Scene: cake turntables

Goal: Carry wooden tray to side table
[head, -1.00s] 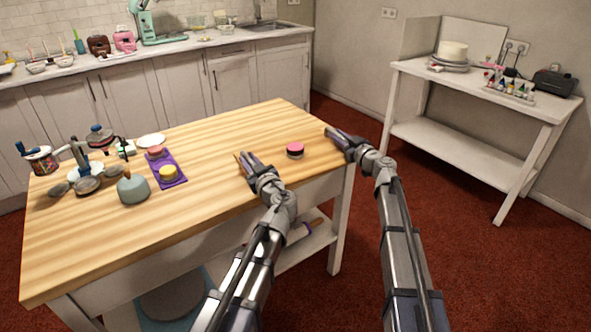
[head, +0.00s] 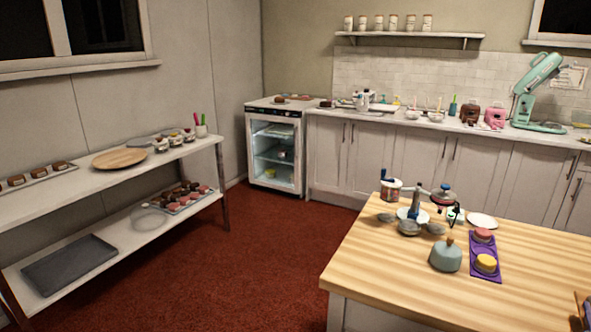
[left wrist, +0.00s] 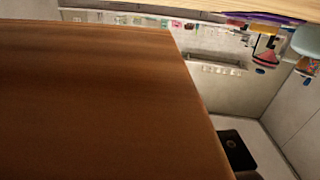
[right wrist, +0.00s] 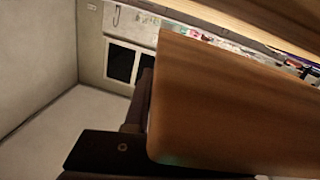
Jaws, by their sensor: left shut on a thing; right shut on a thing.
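The wooden tray fills much of the left wrist view (left wrist: 90,100) as a broad brown board, and it also shows large in the right wrist view (right wrist: 235,105). My left gripper (left wrist: 236,150) shows as a dark finger at the board's edge and is shut on the tray. My right gripper (right wrist: 115,150) shows as a dark finger at a rounded corner and is shut on it too. In the head view only a small piece of tray (head: 580,299) shows at the lower right edge. The rest of the tray and both arms are mostly outside that view.
A butcher-block table (head: 400,270) stands at the right with a stand, a teal pot (head: 446,257) and a purple mat (head: 474,256). A white two-level table (head: 75,190) stands at the left, holding a round board (head: 119,158) and sweets. Red floor (head: 260,240) between them is clear.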

